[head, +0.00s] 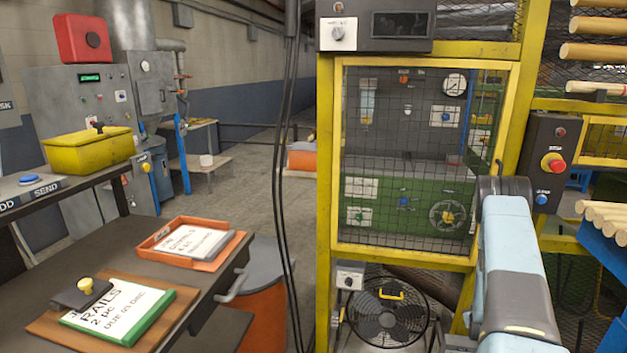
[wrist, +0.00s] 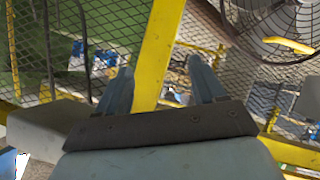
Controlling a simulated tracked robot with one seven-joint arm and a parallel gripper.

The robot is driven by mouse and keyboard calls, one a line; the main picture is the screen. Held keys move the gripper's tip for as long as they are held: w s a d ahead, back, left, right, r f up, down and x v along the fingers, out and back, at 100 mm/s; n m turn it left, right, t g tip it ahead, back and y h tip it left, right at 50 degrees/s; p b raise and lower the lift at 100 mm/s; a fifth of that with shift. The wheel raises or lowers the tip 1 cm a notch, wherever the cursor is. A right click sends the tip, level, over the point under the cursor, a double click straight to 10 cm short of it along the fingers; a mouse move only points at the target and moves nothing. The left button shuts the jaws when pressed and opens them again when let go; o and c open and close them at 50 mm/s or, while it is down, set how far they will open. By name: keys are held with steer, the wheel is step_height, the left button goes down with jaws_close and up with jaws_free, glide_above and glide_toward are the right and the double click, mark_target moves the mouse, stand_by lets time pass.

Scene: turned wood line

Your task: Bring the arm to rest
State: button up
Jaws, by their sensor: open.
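My gripper (wrist: 162,90) shows in the wrist view with its two fingers apart and nothing between them. Behind the fingers are a yellow frame post (wrist: 158,50) and wire mesh. I cannot tell how far the fingertips are from the post. In the head view my arm rises at the lower right in front of the yellow-framed mesh guard (head: 425,160). My gripper is not visible in the head view.
A fan (head: 388,312) stands low behind the yellow frame. A red stop button (head: 553,163) sits on a post box at right, near wooden rods (head: 605,215). Cables hang mid-view.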

steer(key=w+a+r+y, duration=0.1)
steer(key=a+r, duration=0.3)
steer(key=r, duration=0.7)
steer(key=w+a+r+m+g, duration=0.1)
steer(key=a+r, duration=0.4)
steer(key=r, duration=0.6)
steer(key=w+a+r+y, duration=0.1)
steer(key=a+r, duration=0.3)
steer(key=r, duration=0.6)
steer(key=s+a+r+g+y, duration=0.1)
steer(key=s+a+r, duration=0.45)
steer(key=r, duration=0.25)
steer(key=s+a+r+g+y, duration=0.1)
steer(key=s+a+r, duration=0.45)
steer(key=r, duration=0.25)
steer(key=s+a+r, duration=0.3)
steer(key=s+a, duration=0.1)
steer(key=s, duration=0.6)
steer(key=s+a+r+g+y, duration=0.1)
steer(key=s+a+r, duration=0.2)
steer(key=s, duration=0.7)
steer(key=s+a+r+g, duration=0.1)
steer(key=s+a+r, duration=0.2)
steer(key=s, duration=0.8)
steer(key=shift+a+r+n, duration=0.2)
steer(key=shift+a+n, duration=0.2)
steer(key=shift+a, duration=0.75)
